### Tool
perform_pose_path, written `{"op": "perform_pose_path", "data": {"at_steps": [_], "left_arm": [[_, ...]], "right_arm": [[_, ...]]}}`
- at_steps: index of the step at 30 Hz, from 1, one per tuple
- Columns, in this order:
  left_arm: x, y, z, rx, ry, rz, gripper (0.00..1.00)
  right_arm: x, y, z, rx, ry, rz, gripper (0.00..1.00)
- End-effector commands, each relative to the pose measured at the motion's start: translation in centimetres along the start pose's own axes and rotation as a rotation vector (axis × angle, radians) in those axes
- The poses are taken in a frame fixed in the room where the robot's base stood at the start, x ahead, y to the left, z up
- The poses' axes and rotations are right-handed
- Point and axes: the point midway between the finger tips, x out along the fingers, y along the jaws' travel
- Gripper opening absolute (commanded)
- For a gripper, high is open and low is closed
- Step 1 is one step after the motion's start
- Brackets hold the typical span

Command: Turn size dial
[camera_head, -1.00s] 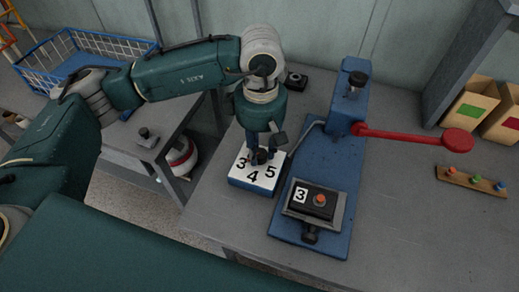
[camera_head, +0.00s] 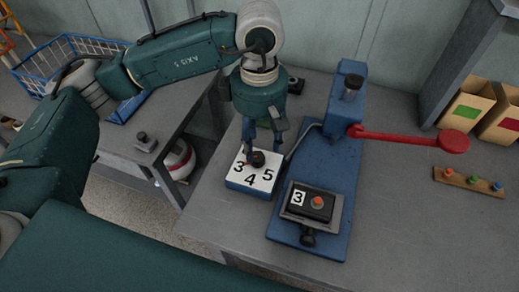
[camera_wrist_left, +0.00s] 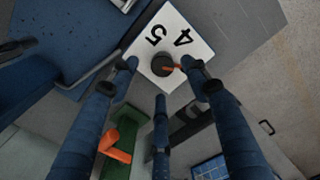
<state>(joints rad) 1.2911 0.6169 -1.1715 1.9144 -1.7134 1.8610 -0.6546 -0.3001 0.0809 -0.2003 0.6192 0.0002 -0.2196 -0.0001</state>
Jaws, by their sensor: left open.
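The size dial is a dark knob (camera_head: 257,158) on a blue box with a white top (camera_head: 242,171) marked 3, 4 and 5. In the left wrist view the knob (camera_wrist_left: 162,65) has an orange pointer turned to the right, towards a finger that covers that side; the 5 and 4 show above it. My left gripper (camera_head: 264,143) is open just above and behind the knob, pointing down. My right gripper is not in view.
Right of the dial box stands a blue press (camera_head: 330,160) with a red lever (camera_head: 410,138) and a block (camera_head: 312,204) showing a 3. A cable runs between them. A wooden strip (camera_head: 470,182) with coloured pegs and two bins (camera_head: 468,105) are at right. The front right bench is clear.

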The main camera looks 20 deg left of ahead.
Motion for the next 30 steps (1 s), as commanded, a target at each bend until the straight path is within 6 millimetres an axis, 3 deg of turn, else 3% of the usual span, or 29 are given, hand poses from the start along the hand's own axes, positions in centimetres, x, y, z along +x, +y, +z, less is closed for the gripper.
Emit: {"op": "perform_pose_path", "data": {"at_steps": [6, 12, 30], "left_arm": [[-4.6, 0.1, 0.1, 0.001, 0.000, 0.004, 0.47], [-6.9, 0.1, 0.2, 0.003, -0.001, 0.001, 0.47], [-7.5, 0.0, 0.2, 0.002, -0.001, 0.000, 0.47]], "right_arm": [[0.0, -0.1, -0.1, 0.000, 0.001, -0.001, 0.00], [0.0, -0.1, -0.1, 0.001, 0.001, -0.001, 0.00], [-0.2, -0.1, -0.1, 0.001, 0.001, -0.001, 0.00]]}}
